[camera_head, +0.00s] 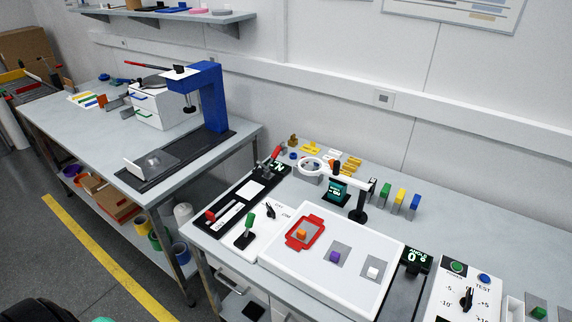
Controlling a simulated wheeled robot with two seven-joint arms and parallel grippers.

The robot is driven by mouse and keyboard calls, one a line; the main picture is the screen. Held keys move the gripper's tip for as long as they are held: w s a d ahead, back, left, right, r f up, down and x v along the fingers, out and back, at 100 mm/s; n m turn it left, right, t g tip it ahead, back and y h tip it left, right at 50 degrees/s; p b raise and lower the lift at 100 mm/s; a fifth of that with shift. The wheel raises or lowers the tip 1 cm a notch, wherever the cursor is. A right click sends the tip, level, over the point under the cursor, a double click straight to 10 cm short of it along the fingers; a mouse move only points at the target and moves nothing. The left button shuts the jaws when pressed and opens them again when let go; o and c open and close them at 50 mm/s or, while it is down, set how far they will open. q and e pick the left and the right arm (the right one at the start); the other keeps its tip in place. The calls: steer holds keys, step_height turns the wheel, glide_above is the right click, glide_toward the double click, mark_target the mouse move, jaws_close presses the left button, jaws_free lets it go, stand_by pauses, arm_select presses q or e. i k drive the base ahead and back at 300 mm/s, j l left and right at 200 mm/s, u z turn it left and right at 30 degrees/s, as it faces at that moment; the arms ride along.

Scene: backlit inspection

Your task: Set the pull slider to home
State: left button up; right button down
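A long black panel (242,181) lies at the left end of the near bench. A red knob (210,215) sits at its front end beside a pale slot (231,214); this looks like the pull slider, but I cannot be sure. A small green-lettered display (279,164) and a red-tipped lever (276,153) are at the panel's far end. A home mark is too small to make out.
Right of it stand a green-knobbed lever (250,220), a white light panel (333,286) with small blocks and a red frame (305,233), and an ANGLE display (418,259). A blue stand (205,100) is on the left bench.

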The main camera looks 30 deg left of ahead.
mark_target(210, 216)
steer(key=u, duration=1.4)
